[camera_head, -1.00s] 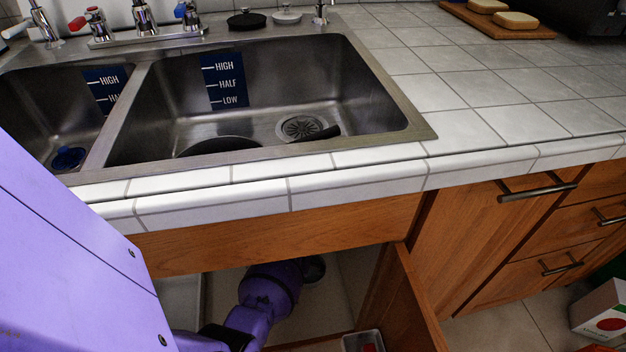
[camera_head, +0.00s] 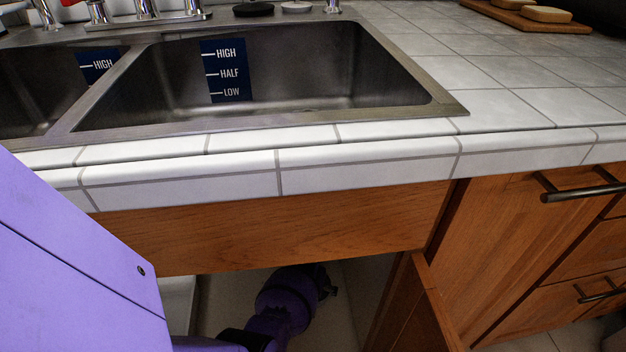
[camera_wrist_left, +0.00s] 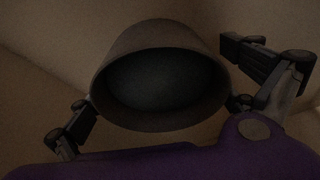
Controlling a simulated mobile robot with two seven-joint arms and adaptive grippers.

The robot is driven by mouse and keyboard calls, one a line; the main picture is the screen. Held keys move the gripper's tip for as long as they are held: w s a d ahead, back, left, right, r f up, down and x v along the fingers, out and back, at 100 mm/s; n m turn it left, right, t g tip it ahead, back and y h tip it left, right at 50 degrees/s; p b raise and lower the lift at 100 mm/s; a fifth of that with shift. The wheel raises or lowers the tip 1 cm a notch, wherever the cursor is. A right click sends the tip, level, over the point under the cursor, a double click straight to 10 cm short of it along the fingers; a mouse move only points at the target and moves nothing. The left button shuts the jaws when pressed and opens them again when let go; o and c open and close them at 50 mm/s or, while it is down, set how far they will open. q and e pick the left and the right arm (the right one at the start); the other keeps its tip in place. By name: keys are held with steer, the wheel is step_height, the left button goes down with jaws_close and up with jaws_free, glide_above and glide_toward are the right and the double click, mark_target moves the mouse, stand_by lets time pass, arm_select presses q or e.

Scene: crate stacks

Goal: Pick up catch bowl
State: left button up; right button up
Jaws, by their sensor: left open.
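The catch bowl appears to be the dark, round vessel (camera_wrist_left: 160,40) in the left wrist view. Its wide mouth faces the camera and its inside is nearly black. My left gripper (camera_wrist_left: 158,78) is open, with one finger at the left of the bowl and the other at its right. The dim light hides whether either finger touches it. In the head view my left gripper (camera_head: 326,283) is a small dark shape inside the open cabinet under the sink, and I cannot make out the bowl there. My right gripper is in neither view.
The wooden panel (camera_head: 270,228) and tiled counter edge (camera_head: 370,165) lie above my left arm. An open cabinet door (camera_head: 420,305) stands to its right. A steel double sink (camera_head: 350,85) is above. Pale cabinet walls surround the bowl in the wrist view.

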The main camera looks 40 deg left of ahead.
arm_select(q)
steer(key=shift+r, duration=0.1)
steer(key=c, duration=1)
steer(key=shift+r, duration=0.1)
